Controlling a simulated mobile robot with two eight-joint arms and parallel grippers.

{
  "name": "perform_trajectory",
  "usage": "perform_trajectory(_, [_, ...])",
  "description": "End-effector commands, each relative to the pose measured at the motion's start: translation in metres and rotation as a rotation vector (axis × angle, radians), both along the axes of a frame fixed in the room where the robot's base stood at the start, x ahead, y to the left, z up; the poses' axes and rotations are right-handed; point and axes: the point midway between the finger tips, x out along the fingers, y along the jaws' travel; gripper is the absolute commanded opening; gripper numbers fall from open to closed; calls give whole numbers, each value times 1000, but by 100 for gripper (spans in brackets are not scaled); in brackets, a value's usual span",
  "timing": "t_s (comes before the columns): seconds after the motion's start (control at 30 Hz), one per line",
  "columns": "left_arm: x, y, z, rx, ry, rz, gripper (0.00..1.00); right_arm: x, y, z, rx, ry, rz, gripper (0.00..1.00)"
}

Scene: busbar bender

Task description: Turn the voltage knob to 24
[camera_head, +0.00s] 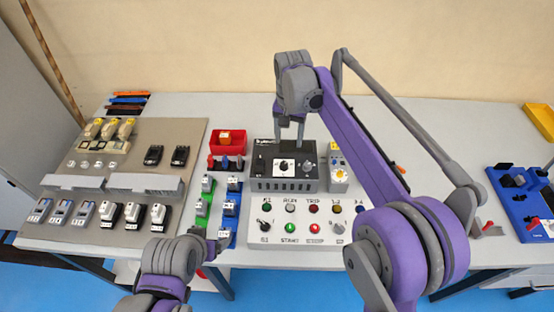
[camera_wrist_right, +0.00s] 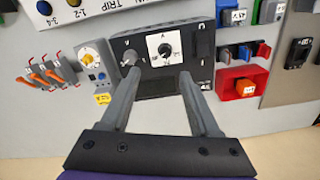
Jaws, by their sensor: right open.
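A dark grey power supply box (camera_head: 283,184) stands on the table and also shows in the wrist view (camera_wrist_right: 185,70). Its front has a white square dial with a black knob (camera_head: 284,167), which is also in the wrist view (camera_wrist_right: 165,48), and a grey round knob (camera_head: 308,163) beside it, seen in the wrist view too (camera_wrist_right: 130,57). The labels are too small to tell which knob sets the voltage. My right gripper (camera_head: 289,143) is open and empty over the box, its fingers (camera_wrist_right: 158,78) pointing at the panel. My left gripper (camera_head: 216,246) is low at left, its jaws unclear.
A grey meter with a yellow dial (camera_head: 338,174) stands close beside the box. A light panel with buttons and lamps (camera_head: 267,246) lies in front. A red bin (camera_head: 239,140) and coloured clip rails are to the left.

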Motion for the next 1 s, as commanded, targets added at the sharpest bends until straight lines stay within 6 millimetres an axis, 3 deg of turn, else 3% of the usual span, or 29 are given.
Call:
perform_trajectory(0.27, [-1, 0, -2, 0, 1, 0, 79, 4, 6, -17, -3, 11, -6, 62])
perform_trajectory(0.7, [-3, 0, -7, 0, 5, 0, 79, 4, 5, -94, -4, 9, -6, 62])
perform_trajectory(1.0, [-3, 0, -7, 0, 5, 0, 79, 4, 5, -111, -4, 9, -5, 62])
